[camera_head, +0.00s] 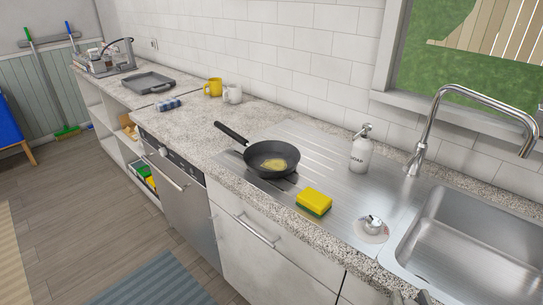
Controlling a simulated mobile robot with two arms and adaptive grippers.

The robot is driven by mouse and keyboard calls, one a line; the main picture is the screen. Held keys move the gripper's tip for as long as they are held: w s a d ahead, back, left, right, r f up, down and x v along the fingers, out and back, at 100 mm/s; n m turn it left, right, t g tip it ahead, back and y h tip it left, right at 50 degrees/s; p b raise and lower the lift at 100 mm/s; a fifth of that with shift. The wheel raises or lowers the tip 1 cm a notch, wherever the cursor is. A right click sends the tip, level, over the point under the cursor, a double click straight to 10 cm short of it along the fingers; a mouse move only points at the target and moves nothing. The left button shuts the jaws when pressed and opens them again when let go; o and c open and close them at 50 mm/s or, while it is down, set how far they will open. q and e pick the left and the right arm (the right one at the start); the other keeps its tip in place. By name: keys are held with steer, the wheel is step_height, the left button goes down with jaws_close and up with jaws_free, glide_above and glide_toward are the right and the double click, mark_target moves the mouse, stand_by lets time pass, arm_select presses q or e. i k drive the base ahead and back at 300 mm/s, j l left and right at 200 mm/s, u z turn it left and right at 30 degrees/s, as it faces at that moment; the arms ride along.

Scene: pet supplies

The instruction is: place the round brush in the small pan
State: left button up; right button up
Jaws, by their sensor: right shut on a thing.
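The small pan (258,171) is black with a long dark handle pointing to the back left. It stands on the ribbed steel drainboard, with a yellowish patch inside. A small round silver-and-white item (372,225), which looks like the round brush, sits on the drainboard near the sink; I cannot be sure what it is. Only a small dark part of my right gripper (422,297) shows at the bottom edge, by the sink's front rim, well apart from the pan. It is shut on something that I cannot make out. My left gripper is out of view.
A yellow-green sponge (314,202) lies right of the pan. A white soap bottle (360,150) stands behind. The sink (465,240) and tall faucet (430,130) are at right. Two mugs (223,90), a blue cloth-like item (168,104) and a grey tray (148,82) are further left.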

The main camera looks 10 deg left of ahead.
mark_target(266, 167)
steer(key=i+j+z, duration=0.1)
steer(key=j, duration=0.35)
steer(key=i+j+z, duration=0.1)
steer(key=i+j, duration=0.15)
steer(key=j, duration=0.25)
steer(key=i+j+z, duration=0.1)
steer(key=j, duration=0.4)
steer(key=i+j+z, duration=0.1)
steer(key=j, duration=0.4)
steer(key=i+j+z, duration=0.1)
steer(key=j, duration=0.4)
steer(key=i+j+z, duration=0.1)
steer(key=j, duration=0.45)
steer(key=i+l, duration=0.05)
steer(key=i, duration=0.05)
